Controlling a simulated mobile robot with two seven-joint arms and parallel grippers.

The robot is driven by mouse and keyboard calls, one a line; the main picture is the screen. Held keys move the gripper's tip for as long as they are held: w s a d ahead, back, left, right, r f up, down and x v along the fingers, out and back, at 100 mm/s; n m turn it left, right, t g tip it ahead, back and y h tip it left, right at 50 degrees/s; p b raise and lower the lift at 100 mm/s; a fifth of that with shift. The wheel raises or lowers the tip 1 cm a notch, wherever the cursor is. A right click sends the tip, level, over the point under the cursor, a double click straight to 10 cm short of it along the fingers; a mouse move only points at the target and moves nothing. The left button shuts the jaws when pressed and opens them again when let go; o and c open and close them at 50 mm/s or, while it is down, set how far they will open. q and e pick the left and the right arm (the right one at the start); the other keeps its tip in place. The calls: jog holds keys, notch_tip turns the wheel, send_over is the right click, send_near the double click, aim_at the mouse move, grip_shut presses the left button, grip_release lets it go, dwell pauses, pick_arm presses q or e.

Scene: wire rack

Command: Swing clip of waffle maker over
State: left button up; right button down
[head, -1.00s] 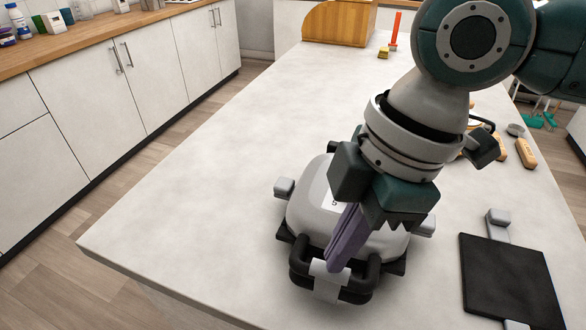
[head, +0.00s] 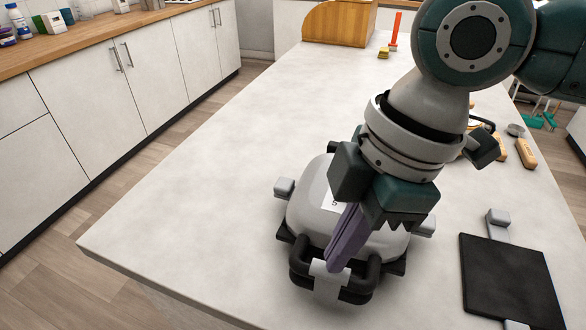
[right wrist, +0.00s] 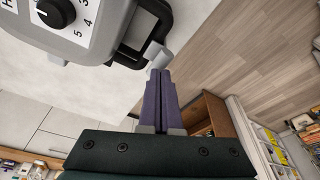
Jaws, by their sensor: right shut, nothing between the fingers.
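The waffle maker (head: 308,205), light grey with a black base and black front handles, stands shut near the table's front end. Its light grey clip (head: 322,268) sits at the front handles. My right gripper (head: 336,264) is shut and empty, its purple fingers pointing down at the clip and partly covering it. In the right wrist view the fingertips (right wrist: 157,74) are right by the clip (right wrist: 157,53); I cannot tell whether they touch. That view also shows the waffle maker's dial face (right wrist: 75,25). My left gripper is not in view.
A black flat board (head: 512,282) with grey end pieces lies to the right on the pale table (head: 200,210). Wooden-handled items (head: 526,154) and a wooden box (head: 338,22) stand farther back. The table left of the waffle maker is clear.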

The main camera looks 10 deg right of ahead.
jog(key=shift+f, duration=0.2)
dwell(0.4)
jog(key=shift+s+f, duration=0.1)
jog(key=shift+f, duration=0.15)
jog(key=shift+w+r+p, duration=0.2)
jog(key=shift+r+p, duration=0.6)
jog(key=shift+r, duration=0.05)
jog(key=p+v, duration=0.6)
jog(key=p, duration=0.1)
